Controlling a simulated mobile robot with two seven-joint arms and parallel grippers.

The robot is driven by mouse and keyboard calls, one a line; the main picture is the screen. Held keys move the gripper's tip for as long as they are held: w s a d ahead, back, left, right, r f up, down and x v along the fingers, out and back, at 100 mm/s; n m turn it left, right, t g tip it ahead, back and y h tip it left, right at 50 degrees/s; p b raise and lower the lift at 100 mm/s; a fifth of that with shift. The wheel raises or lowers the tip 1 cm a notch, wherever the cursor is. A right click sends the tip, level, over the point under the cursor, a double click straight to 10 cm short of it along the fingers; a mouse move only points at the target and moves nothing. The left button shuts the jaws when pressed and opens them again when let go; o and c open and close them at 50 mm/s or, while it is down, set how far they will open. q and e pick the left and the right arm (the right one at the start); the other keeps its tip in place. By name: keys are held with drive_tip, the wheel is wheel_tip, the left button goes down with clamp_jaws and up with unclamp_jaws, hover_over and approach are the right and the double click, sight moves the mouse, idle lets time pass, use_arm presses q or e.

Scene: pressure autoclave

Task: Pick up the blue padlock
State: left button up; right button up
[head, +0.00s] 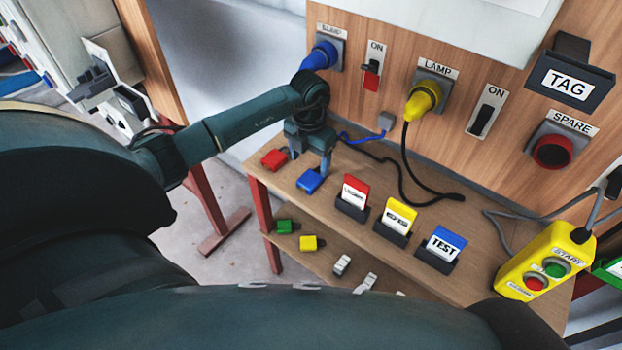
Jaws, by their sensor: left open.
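The blue padlock (309,181) lies on the upper shelf of the wooden bench, near its left front edge. My left gripper (308,164) points down over the back of this shelf corner, with its fingers apart and nothing seen between them. One finger shows just behind and right of the blue padlock, the other close to the red padlock (273,159). I cannot tell whether a finger touches either padlock. My right gripper is not in view.
A red card (356,188), a yellow card (400,216) and a blue TEST card (446,243) stand in black holders to the right. Green (287,226) and yellow (312,243) padlocks lie on the lower shelf. Cables and a yellow pendant (541,264) occupy the right side.

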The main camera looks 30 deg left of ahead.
sight(311, 177)
use_arm(q)
drive_tip(key=f, duration=0.3)
drive_tip(key=f+p, duration=0.1)
drive_tip(key=f, duration=0.1)
drive_tip(key=shift+s+d+f, duration=0.1)
drive_tip(key=shift+d, duration=0.15)
drive_tip(key=c, duration=1.1)
drive_tip(key=shift+c, duration=0.2)
